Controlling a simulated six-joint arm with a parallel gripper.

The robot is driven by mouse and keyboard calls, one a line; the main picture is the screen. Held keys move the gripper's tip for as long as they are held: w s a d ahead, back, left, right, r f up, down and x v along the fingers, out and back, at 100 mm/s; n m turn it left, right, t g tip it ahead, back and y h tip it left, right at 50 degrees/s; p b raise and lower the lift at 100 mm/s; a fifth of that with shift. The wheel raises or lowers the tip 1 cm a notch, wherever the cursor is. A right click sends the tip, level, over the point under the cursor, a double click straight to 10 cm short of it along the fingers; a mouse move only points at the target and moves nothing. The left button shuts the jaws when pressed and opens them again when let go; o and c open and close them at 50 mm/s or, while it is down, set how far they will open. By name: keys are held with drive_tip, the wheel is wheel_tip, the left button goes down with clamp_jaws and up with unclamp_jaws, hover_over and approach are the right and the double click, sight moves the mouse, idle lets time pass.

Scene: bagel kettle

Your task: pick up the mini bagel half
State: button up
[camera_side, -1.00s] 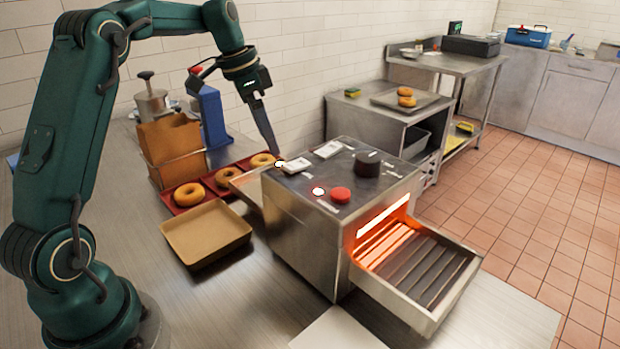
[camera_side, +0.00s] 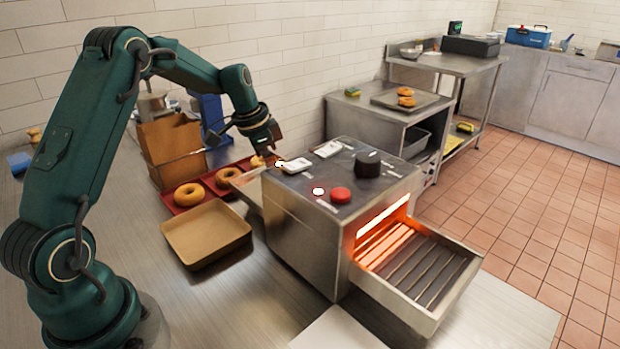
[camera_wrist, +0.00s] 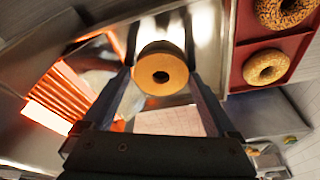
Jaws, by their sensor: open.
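The mini bagel half (camera_wrist: 178,84), a golden-tan ring with a dark hole, lies on a bright metal surface in the wrist view. My gripper (camera_wrist: 162,62) is open, with one finger on each side of it; I cannot tell whether either finger touches it. In the side view my gripper (camera_side: 273,147) is low behind the toaster (camera_side: 310,225), its fingertips mostly hidden. I cannot make out the bagel half there.
A red tray (camera_side: 208,207) with bagels (camera_side: 188,194) lies left of the toaster, behind an empty tan tray (camera_side: 206,234). The toaster's heater (camera_side: 383,233) glows orange above its slatted outlet (camera_side: 425,275). A cardboard box (camera_side: 172,145) stands behind the red tray.

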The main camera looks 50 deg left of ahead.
drive_tip(key=c, duration=1.1)
drive_tip(key=shift+r, duration=0.45)
drive_tip(key=v, duration=0.4)
drive_tip(key=shift+w+a, duration=0.2)
drive_tip(key=shift+w, duration=0.05)
drive_tip(key=s+a+r, duration=0.6)
drive_tip(key=s+a, duration=0.1)
drive_tip(key=s, duration=0.1)
drive_tip(key=shift+r, duration=0.2)
drive_tip(key=shift+a, duration=0.15)
